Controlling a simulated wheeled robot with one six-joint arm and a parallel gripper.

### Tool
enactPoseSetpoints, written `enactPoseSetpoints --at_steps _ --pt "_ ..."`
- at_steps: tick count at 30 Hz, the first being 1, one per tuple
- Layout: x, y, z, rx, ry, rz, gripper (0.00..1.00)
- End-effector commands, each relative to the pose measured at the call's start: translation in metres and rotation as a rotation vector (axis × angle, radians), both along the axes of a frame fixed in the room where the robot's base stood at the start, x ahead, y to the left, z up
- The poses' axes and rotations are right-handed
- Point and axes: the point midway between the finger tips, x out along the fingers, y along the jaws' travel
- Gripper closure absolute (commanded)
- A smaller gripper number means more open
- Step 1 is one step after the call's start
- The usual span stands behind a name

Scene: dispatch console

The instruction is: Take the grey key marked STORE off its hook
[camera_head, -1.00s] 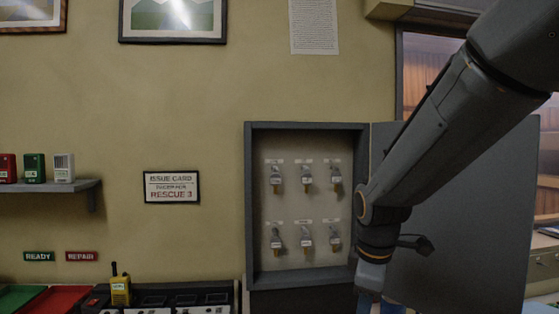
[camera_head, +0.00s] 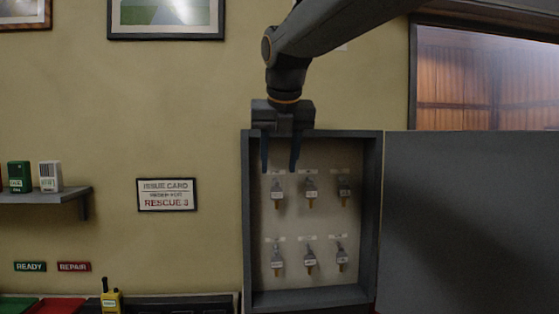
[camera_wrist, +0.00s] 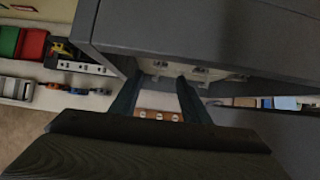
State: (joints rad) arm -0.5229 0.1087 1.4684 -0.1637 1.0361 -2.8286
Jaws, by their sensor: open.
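Several keys hang on hooks in two rows inside an open grey key cabinet (camera_head: 248,225). The upper row holds a left key (camera_head: 277,192), a middle key (camera_head: 311,190) and a right key (camera_head: 344,190); more keys hang below. Their tags are too small to read, so I cannot tell which is STORE. My gripper (camera_head: 279,168) is open and empty, pointing down at the cabinet's upper left, above the upper left key. In the wrist view, my gripper (camera_wrist: 157,80) has its fingers apart beside the cabinet (camera_wrist: 200,42), with small pale tags beyond the fingertips.
The cabinet door (camera_head: 470,220) stands wide open on the right. A framed issue card sign (camera_head: 167,195) reading RESCUE 3 hangs on the left wall. A shelf (camera_head: 50,197) holds small boxes. A yellow radio (camera_head: 111,300) stands on the console below.

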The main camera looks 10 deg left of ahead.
Motion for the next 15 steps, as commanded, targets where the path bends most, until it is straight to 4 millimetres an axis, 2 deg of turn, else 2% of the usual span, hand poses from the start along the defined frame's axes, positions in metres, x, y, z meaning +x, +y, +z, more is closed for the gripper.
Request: enactPoseSetpoints --at_steps 15 --pt "0.022 0.006 -0.040 0.001 0.001 0.000 0.58"
